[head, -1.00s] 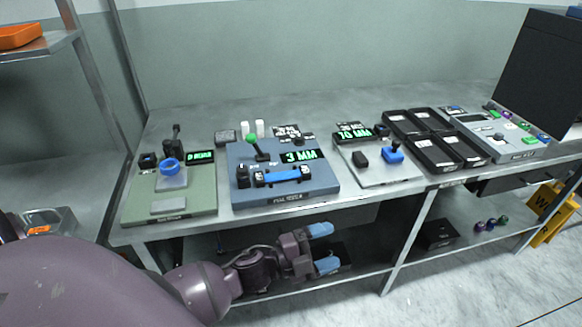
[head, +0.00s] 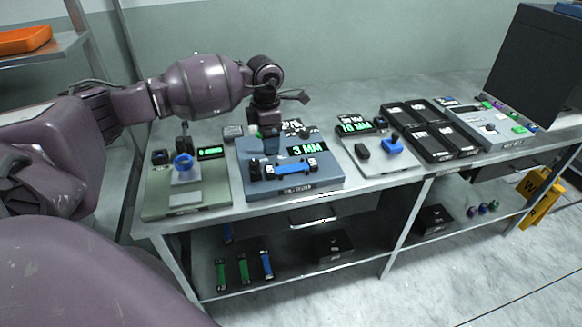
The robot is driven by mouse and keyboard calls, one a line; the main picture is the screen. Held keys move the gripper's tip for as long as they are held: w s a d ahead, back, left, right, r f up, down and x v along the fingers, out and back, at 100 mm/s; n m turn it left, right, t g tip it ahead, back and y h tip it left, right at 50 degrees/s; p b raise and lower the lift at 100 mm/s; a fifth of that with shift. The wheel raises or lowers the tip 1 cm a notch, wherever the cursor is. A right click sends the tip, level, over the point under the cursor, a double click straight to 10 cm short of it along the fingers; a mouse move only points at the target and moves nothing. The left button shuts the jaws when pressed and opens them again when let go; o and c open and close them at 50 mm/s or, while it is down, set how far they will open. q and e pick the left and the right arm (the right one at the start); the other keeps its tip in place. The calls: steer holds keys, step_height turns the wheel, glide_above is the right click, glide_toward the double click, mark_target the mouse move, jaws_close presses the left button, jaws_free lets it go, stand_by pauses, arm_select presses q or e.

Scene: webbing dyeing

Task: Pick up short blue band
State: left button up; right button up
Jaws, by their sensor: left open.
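A blue band (head: 290,168) with black ends lies across the front of the blue tester (head: 318,185), whose green display reads 3 MM. My left gripper (head: 270,145) points down over the back left part of this tester, behind the band. It is open and apart from the band; its fingers are partly hidden and seen nearly edge-on. My right gripper is not in view.
The strip behind the trays is clear.

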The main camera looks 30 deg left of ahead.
arm_select(q)
glide_above(269, 170)
steer(key=f, duration=0.5)
steer(key=shift+w, duration=0.2)
steer(key=shift+f, duration=0.8)
steer(key=f, duration=0.4)
steer(key=shift+s, duration=0.2)
steer(key=shift+c, duration=1.6)
steer(key=c, duration=0.7)
steer(key=shift+c, duration=0.4)
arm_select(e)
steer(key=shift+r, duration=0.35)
